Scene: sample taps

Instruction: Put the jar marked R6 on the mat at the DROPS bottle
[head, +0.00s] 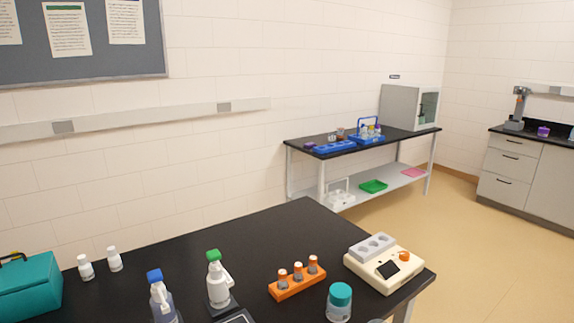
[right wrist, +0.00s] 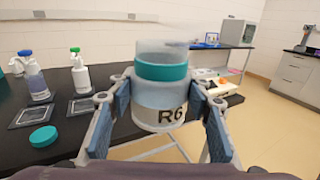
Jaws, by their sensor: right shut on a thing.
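My right gripper (right wrist: 165,115) is shut on a jar marked R6 (right wrist: 148,117), held upright between its fingers. A teal band and a clear part show above the label; I cannot tell whether both belong to this jar. A blue-capped bottle (right wrist: 36,80) and a green-capped bottle (right wrist: 80,75) stand at dark pale-edged mats (right wrist: 28,118) left of the jar. They also show in the head view, blue (head: 162,300) and green (head: 218,285). Their labels are unreadable, so I cannot tell which is DROPS. My left gripper is not in view.
A teal disc (right wrist: 44,136) lies on the black table. A teal-lidded jar (head: 339,303) shows at the head view's bottom edge, near an orange rack (head: 297,284) and a cream device (head: 383,266). Two small white bottles (head: 86,268) and a teal box (head: 28,290) stand left.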

